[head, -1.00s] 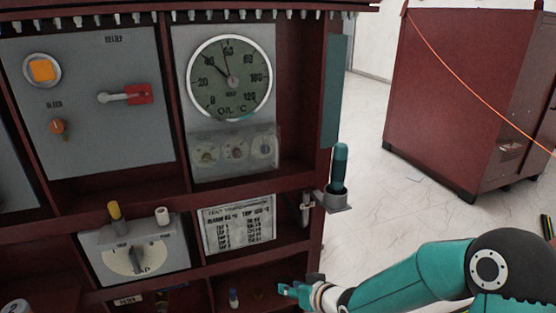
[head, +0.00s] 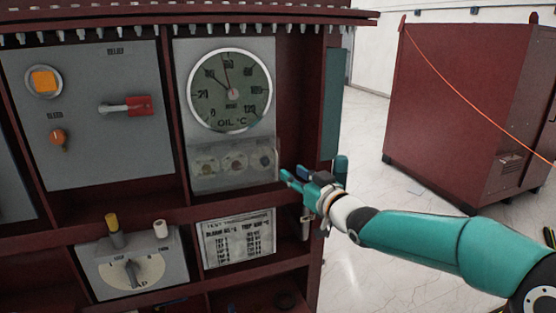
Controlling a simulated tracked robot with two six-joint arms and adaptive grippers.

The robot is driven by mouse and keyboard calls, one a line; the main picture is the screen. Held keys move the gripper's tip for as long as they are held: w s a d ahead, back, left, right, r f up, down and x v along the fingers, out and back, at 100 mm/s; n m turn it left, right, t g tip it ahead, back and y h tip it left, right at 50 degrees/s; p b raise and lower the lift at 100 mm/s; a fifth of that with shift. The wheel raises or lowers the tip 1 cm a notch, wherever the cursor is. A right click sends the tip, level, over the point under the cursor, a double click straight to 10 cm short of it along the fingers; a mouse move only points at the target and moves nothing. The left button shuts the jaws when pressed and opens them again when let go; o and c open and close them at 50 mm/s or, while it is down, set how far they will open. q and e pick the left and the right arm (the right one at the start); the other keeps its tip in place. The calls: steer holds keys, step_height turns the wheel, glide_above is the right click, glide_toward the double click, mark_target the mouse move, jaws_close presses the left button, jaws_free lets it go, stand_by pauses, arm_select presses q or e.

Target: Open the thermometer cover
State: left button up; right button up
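The thermometer (head: 230,91) is a round dial marked OIL °C on a grey panel in the upper middle of the cabinet. Below it a clear cover (head: 233,163) lies over several small round knobs or dials, and it looks shut. My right gripper (head: 291,179) is at the right of this cover, by the cabinet's right post, with its fingers pointing left. Its fingers look spread with nothing between them. It is apart from the cover in the picture. My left gripper is not in view.
A printed plate (head: 237,238) and a tap switch box (head: 132,260) sit on the shelf below. A red handle (head: 139,105) is at left. A dark red cabinet (head: 460,105) stands at right.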

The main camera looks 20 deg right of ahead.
mark_target(277, 162)
steer(key=p+x, duration=0.2)
steer(key=x, duration=0.6)
jaws_close()
